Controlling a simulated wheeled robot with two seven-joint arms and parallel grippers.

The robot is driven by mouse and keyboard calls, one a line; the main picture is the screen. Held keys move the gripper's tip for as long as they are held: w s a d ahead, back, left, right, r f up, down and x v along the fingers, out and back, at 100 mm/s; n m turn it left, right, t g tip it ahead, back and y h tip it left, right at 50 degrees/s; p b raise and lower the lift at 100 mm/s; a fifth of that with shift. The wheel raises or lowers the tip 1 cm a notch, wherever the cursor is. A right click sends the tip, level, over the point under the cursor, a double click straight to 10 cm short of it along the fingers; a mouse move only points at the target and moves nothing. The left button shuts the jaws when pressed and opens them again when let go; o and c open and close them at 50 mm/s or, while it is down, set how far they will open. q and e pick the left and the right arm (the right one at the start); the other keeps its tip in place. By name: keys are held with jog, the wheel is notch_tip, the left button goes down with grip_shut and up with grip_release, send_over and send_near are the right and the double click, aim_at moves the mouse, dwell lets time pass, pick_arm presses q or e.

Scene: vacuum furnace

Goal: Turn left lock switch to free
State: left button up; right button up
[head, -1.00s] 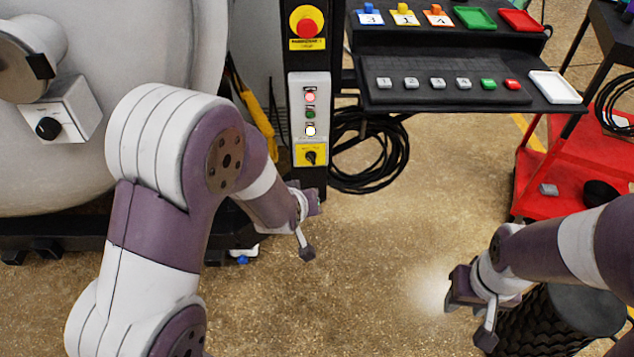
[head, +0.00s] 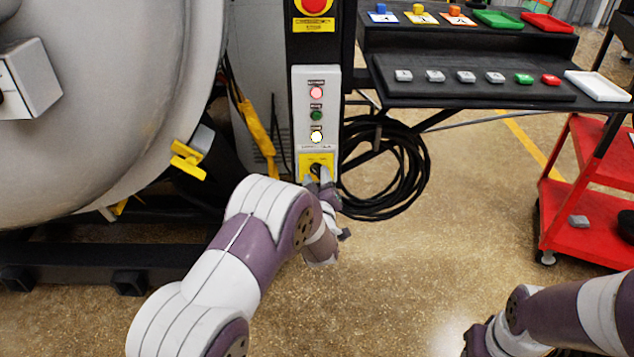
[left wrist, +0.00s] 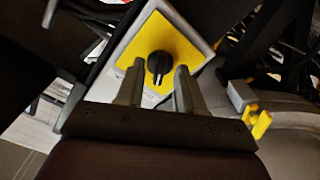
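A black rotary switch (head: 316,168) sits on a yellow plate at the bottom of the white control panel (head: 302,108). In the left wrist view the black knob (left wrist: 158,64) lies just past and between my fingertips, with its white pointer mark towards them. My left gripper (head: 320,180) is at this switch; the left wrist view shows its two fingers (left wrist: 157,86) apart with a gap on both sides of the knob. I cannot read the plate's lettering. My right gripper (head: 476,343) is at the bottom edge, partly cut off, its fingers unclear.
A white box (head: 30,78) with a partly cut-off black knob is on the furnace (head: 130,120) at left. A red emergency button (head: 314,5) tops the post. Black cables (head: 405,170) hang right of it. A button shelf (head: 470,92) and red cart (head: 590,225) stand at right.

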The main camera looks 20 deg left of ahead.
pick_arm(q)
jog(key=shift+w+a, duration=0.1)
jog(key=shift+w, duration=0.2)
jog(key=shift+c, duration=0.3)
grip_shut()
